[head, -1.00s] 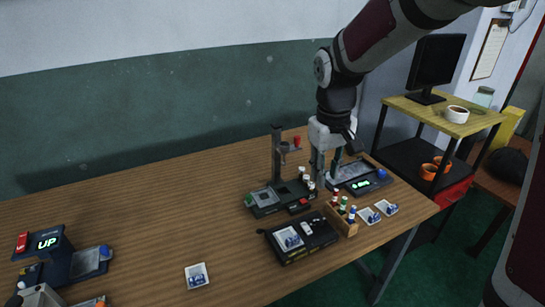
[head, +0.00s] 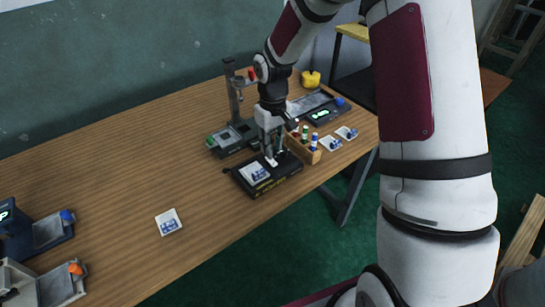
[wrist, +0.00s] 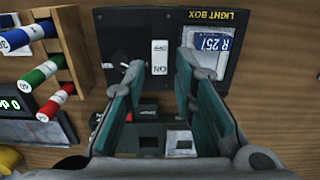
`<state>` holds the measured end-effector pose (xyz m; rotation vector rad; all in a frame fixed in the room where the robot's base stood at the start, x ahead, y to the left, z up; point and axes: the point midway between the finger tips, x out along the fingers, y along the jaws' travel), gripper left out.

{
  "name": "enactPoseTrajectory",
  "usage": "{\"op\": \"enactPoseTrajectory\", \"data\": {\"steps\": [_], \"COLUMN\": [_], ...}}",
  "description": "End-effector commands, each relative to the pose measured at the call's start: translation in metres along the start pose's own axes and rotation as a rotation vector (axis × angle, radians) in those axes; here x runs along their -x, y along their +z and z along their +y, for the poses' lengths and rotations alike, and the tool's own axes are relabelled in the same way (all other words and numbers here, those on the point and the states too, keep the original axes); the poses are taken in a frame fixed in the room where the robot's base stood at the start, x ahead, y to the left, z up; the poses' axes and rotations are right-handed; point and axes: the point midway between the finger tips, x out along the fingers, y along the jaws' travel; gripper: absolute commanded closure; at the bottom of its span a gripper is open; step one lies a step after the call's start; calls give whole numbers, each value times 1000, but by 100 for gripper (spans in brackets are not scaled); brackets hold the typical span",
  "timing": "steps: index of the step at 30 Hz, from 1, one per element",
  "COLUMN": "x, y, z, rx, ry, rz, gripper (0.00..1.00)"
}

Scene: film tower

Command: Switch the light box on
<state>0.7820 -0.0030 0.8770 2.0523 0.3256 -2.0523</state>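The light box (head: 277,186) is a flat black box near the table's front edge, with a blue-and-white card or film on its window. In the wrist view, the box (wrist: 112,30) carries yellow LIGHT BOX lettering. A white switch (wrist: 160,58) with ON and OFF marks beside it sits on its top, next to a dark round knob (wrist: 122,57). My gripper (head: 271,160) is above the box. In the wrist view my gripper (wrist: 157,75) is open and empty, its fingers on either side of the switch. I cannot tell whether they touch the box or whether its window is lit.
Behind are a column stand (head: 233,100) and a device with a green display (head: 322,113). Cards lie at right, and one card (head: 168,222) lies on clear table at left.

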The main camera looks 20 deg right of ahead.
Motion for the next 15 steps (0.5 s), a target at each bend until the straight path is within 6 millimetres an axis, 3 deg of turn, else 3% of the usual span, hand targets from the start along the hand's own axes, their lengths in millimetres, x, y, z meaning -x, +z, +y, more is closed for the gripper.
{"op": "enactPoseTrajectory", "data": {"steps": [6,15], "x": [-36,-51], "y": [0,0], "z": [0,0], "rx": [1,1], "ry": [0,1], "rz": [-3,0], "gripper": [75,75]}}
